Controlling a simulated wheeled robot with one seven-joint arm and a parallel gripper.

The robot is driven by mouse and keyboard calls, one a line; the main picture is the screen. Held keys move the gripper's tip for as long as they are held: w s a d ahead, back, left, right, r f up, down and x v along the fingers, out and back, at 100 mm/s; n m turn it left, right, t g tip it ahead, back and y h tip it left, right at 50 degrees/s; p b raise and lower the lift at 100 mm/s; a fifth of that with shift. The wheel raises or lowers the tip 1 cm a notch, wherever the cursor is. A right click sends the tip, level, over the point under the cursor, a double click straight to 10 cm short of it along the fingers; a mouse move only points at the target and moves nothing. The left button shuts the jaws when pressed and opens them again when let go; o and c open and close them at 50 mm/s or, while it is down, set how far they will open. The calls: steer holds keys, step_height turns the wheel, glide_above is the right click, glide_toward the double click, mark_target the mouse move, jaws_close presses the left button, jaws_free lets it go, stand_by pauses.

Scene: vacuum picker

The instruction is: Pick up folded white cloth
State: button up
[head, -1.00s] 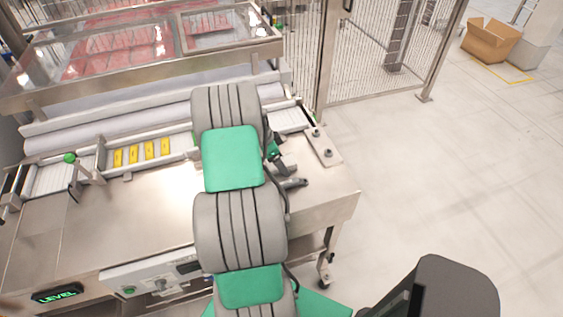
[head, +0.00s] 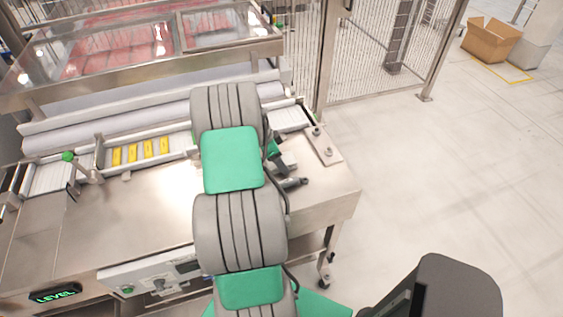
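I cannot make out a folded white cloth in the head view; my arm covers part of the steel worktop (head: 130,220), where it could be hidden. My gripper (head: 291,180) shows only in part, as dark pieces past the right side of my arm, low over the right part of the worktop. Its fingertips are not clear, and I cannot tell whether it is open or shut or touching anything.
A machine with a clear-lidded frame (head: 150,75) and white rollers (head: 90,128) stands behind the worktop. Several yellow pieces (head: 148,149) and a green-knobbed lever (head: 68,156) are at left. A wire fence (head: 375,60) stands behind. The floor at right is clear up to a cardboard box (head: 489,42).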

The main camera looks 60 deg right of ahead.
mark_target(284, 159)
steer(key=c, duration=1)
steer(key=shift+r+p, duration=0.4)
steer(key=shift+p, duration=0.15)
steer(key=r+b, duration=0.1)
steer(key=r, duration=0.1)
steer(key=r+b, duration=0.1)
steer(key=shift+a+r+b, duration=0.15)
steer(key=shift+a+b, duration=0.1)
steer(key=shift+b, duration=0.1)
steer(key=s+a+r+b, duration=0.1)
steer(key=a+r, duration=0.2)
steer(key=a, duration=0.1)
steer(key=s+a+r+b, duration=0.1)
steer(key=s+a+r, duration=0.1)
steer(key=a+r, duration=0.1)
steer(key=s+a+r+b, duration=0.1)
steer(key=s+a+r, duration=0.1)
steer(key=a, duration=0.3)
steer(key=shift+a+r, duration=0.35)
steer(key=shift+r, duration=0.35)
